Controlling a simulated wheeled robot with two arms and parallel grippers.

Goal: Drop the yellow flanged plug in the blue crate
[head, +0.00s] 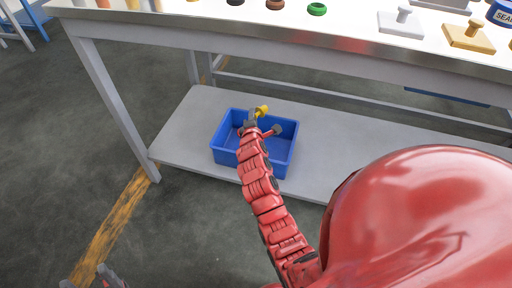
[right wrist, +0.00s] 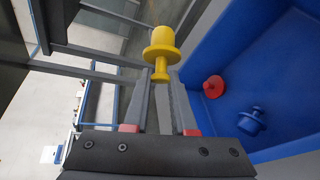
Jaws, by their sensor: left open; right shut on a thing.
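The yellow flanged plug (head: 262,110) is held in my right gripper (head: 255,121) over the blue crate (head: 225,158). In the right wrist view, the yellow plug (right wrist: 161,49) is gripped by its narrow stem between the two fingertips of the right gripper (right wrist: 161,80). The blue crate (right wrist: 205,40) is beside the fingers, on the right of that view. My left gripper (head: 88,278) is open at the bottom left of the head view, partly cut off and far from the crate.
The crate holds a red plug (right wrist: 213,87) and a blue plug (right wrist: 251,121). It stands on a grey lower shelf (head: 185,140) beneath a workbench top (head: 235,28). Several rings and flanged parts lie on the bench top. Free shelf surrounds the crate.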

